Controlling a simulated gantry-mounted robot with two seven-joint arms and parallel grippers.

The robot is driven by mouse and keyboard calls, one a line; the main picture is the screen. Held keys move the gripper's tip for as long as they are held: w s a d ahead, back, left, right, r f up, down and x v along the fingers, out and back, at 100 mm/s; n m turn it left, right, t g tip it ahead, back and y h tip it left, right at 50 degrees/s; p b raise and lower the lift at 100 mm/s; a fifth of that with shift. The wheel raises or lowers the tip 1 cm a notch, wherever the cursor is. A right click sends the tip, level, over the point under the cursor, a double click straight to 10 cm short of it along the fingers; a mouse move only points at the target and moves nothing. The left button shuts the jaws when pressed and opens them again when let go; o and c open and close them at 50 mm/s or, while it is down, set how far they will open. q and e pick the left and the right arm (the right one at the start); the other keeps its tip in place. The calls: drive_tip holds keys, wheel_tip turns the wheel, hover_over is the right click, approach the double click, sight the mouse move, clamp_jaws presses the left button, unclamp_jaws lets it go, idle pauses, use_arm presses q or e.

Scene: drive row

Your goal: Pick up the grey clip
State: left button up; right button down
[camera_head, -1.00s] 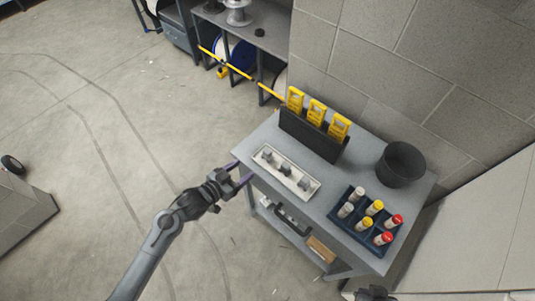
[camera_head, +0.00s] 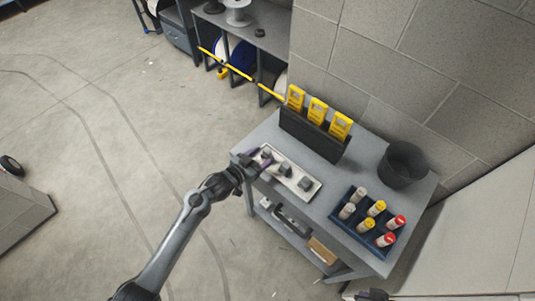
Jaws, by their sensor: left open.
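A shallow whitish tray (camera_head: 292,179) lies on the grey bench top near its left edge. It holds a row of small clips: a grey one at the far left end (camera_head: 267,152), a darker one in the middle (camera_head: 285,169) and a grey one at the right end (camera_head: 304,183). My left gripper (camera_head: 259,158) is open at the left end of the tray, its purplish fingers close to the left-end clip and partly covering it. Whether they touch it I cannot tell. A dark part at the bottom edge (camera_head: 374,295) seems to be my right gripper, mostly cut off.
A black rack (camera_head: 312,139) with several yellow tags stands behind the tray. A dark bin (camera_head: 403,164) is at the back right. A blue crate (camera_head: 350,220) with several capped tubes is at the front right. A block wall rises behind the bench.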

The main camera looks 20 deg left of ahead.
use_arm(q)
drive_tip(key=shift+x, duration=0.75)
drive_tip(key=c, duration=1.1)
drive_tip(key=shift+c, duration=0.2)
drive_tip(key=shift+r, duration=0.15)
